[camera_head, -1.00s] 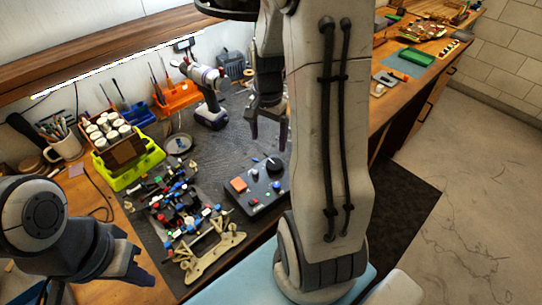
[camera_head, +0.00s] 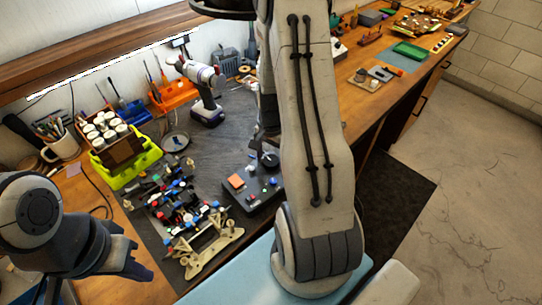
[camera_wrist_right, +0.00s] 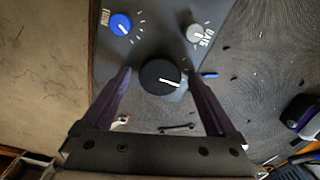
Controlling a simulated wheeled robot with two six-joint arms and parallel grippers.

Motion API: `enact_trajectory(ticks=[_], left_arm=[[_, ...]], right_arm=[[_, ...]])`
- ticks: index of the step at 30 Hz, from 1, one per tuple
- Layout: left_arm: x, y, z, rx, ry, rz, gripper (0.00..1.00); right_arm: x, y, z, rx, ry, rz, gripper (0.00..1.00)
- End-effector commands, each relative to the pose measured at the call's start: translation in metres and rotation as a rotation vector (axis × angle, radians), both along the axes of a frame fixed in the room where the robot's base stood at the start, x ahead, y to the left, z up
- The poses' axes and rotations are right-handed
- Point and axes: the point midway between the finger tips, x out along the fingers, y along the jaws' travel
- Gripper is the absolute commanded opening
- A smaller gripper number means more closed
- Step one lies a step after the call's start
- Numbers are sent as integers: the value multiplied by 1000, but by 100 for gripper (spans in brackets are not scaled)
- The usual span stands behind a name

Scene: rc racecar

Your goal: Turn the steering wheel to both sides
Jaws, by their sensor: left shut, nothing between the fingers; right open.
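The black steering knob (camera_wrist_right: 160,77) with a white pointer line sits on the dark controller box (camera_head: 243,198); in the head view the knob (camera_head: 268,160) is partly hidden by my right arm. In the right wrist view the knob lies between the two fingers of my right gripper (camera_wrist_right: 160,82), which is open with a gap on either side. The gripper also shows in the head view (camera_head: 266,143). The RC racecar (camera_head: 205,245) lies left of the box. My left gripper (camera_head: 145,268) is shut and empty at the lower left, left of the car.
A blue trim knob (camera_wrist_right: 121,24) and a grey rate knob (camera_wrist_right: 194,33) sit close to the steering knob. A drill (camera_head: 205,95), a yellow-green bin (camera_head: 125,172) and a round dish (camera_head: 175,142) stand behind the car.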

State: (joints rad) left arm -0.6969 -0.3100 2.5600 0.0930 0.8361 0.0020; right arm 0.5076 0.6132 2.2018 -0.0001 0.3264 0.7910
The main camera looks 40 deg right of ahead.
Motion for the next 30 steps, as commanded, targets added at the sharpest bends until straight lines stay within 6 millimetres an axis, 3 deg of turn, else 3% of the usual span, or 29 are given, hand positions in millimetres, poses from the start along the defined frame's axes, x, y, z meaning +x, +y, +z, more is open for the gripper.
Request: enact_trajectory(ticks=[4,5,9,11,12,20,30], left_arm=[[0,0,0,0,0,0,0],[0,0,0,0,0,0,0],[0,0,0,0,0,0,0],[0,0,0,0,0,0,0],[0,0,0,0,0,0,0],[0,0,0,0,0,0,0],[0,0,0,0,0,0,0]], right_arm=[[0,0,0,0,0,0,93],[0,0,0,0,0,0,89],[0,0,0,0,0,0,35],[0,0,0,0,0,0,12],[0,0,0,0,0,0,7],[0,0,0,0,0,31,7],[0,0,1,-1,0,241,7]])
